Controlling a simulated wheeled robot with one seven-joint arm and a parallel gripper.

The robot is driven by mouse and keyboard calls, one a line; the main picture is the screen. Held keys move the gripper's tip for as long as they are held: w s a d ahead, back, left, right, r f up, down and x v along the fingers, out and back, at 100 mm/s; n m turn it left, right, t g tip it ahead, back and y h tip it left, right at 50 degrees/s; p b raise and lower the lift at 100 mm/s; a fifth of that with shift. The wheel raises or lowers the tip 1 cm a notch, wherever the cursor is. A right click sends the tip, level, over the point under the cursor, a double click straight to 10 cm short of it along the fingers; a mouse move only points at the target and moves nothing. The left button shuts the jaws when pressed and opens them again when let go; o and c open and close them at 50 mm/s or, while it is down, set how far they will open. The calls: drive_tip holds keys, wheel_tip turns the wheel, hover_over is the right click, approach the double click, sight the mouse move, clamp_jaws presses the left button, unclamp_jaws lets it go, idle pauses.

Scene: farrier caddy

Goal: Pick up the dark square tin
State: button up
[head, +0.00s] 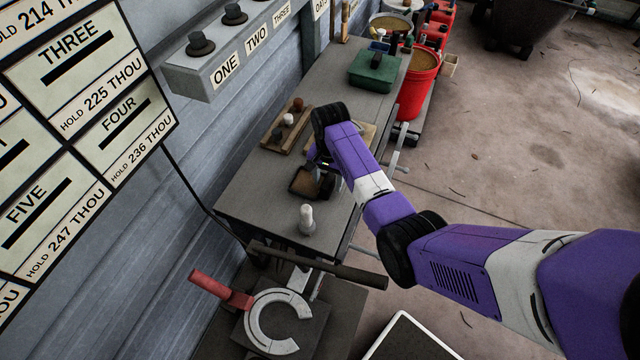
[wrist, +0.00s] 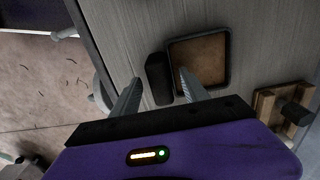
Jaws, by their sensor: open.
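The dark square tin (head: 305,183) has a dark rim and a brown inside. It lies on the grey bench top, and shows at upper middle in the wrist view (wrist: 228,62). A small dark block (wrist: 158,78) lies close against its left side there; I cannot tell whether they touch. My gripper (wrist: 159,76) is open and empty above the bench. In the wrist view its right fingertip overlaps the tin's left part, its left fingertip is over bare bench, and the block shows between them. In the head view my gripper (head: 320,170) is beside the tin, partly hidden by my wrist.
A white bottle-like piece (head: 307,220) stands nearer on the bench (head: 255,200). A wooden rack (head: 282,138) with small round items is behind the tin. A green bin (head: 375,70) and red bucket (head: 416,88) are farther back. A dark bar (head: 320,264) lies at the near end.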

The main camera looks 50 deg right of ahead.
clamp_jaws()
idle(0.5)
wheel_tip(320, 180, up, 20)
drive_tip(key=p, duration=0.4)
drive_tip(key=shift+w+p, duration=0.15)
drive_tip(key=shift+p, duration=0.25)
